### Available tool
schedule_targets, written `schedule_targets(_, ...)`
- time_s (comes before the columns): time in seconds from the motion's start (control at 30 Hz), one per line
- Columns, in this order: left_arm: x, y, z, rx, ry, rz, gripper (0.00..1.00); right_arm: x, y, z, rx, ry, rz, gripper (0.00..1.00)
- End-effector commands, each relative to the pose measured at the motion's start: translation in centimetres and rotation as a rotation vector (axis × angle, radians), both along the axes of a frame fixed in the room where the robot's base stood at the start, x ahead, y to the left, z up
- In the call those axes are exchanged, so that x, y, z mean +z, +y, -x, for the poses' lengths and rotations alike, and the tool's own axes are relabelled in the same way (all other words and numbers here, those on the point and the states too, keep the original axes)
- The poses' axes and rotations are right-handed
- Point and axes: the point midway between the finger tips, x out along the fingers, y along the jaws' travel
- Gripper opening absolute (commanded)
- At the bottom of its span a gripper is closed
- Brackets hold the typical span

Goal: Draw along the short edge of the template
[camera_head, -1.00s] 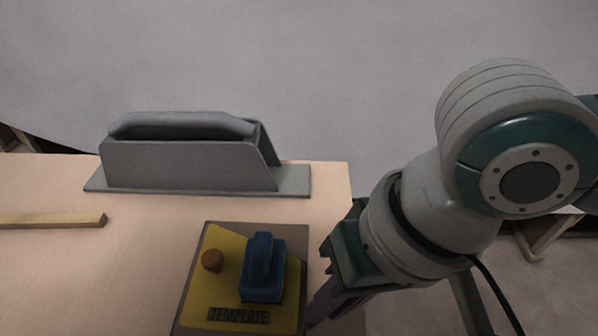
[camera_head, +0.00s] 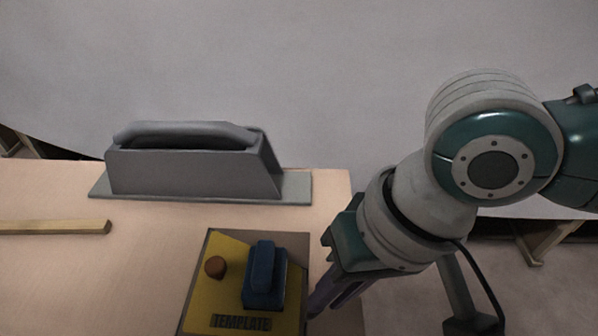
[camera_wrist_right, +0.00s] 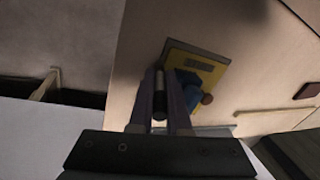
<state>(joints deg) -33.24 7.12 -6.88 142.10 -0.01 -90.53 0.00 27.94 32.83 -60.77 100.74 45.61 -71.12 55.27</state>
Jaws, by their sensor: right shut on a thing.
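The yellow template (camera_head: 205,300), marked TEMPLATE, lies on a darker board (camera_head: 298,237) on the table. It carries a blue block (camera_head: 265,275) and a round brown knob (camera_head: 215,267). It also shows in the right wrist view (camera_wrist_right: 210,72). My right gripper (camera_head: 332,298) is just right of the template's right edge, pointing down. In the wrist view my right gripper (camera_wrist_right: 160,88) is shut on a dark slim thing (camera_wrist_right: 159,110), perhaps a marker; its tip is hard to make out. Contact with the surface cannot be told. My left gripper is not in view.
A grey holder with a long handle-like top (camera_head: 190,165) stands at the back of the table (camera_head: 150,265). A wooden strip (camera_head: 60,227) lies at the left. The table's right edge is close beside my right gripper.

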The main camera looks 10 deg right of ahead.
Motion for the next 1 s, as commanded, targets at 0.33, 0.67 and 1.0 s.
schedule_targets(0.33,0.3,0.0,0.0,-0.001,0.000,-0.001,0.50,0.1,-0.1,-0.8,0.000,-0.001,-0.002,0.00)
schedule_targets(0.67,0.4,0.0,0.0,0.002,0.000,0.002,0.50,0.0,-0.3,-1.6,0.000,-0.001,-0.001,0.00)
schedule_targets(1.0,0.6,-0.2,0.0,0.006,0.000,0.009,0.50,-0.1,-0.7,-2.5,-0.002,-0.002,0.000,0.00)
